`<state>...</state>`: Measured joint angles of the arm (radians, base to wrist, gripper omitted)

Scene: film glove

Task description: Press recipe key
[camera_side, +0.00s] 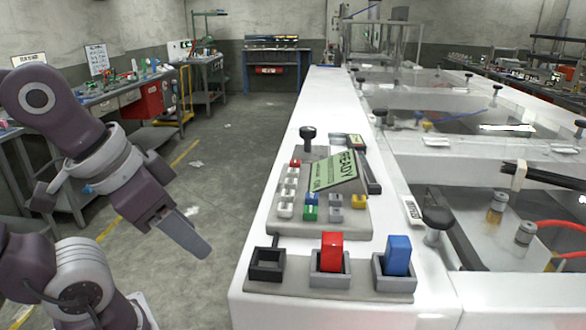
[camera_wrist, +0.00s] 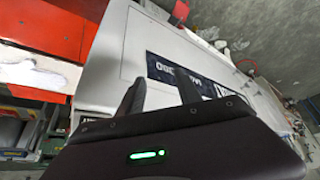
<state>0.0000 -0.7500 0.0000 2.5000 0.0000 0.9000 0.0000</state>
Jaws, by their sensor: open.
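A grey key panel (camera_side: 360,222) sits on the white machine's near end in the side view. I cannot read which one is the recipe key. A tilted green display (camera_side: 333,173) above them reads READY. My gripper (camera_side: 203,252) is left of the machine, pointing down over the floor, clear of the panel. In the wrist view its two fingers (camera_wrist: 160,92) are apart with nothing between them.
A black knob (camera_side: 308,133) stands behind the panel. Open floor (camera_side: 228,150) lies left of the machine. The wrist view shows a white surface with a dark label (camera_wrist: 165,68).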

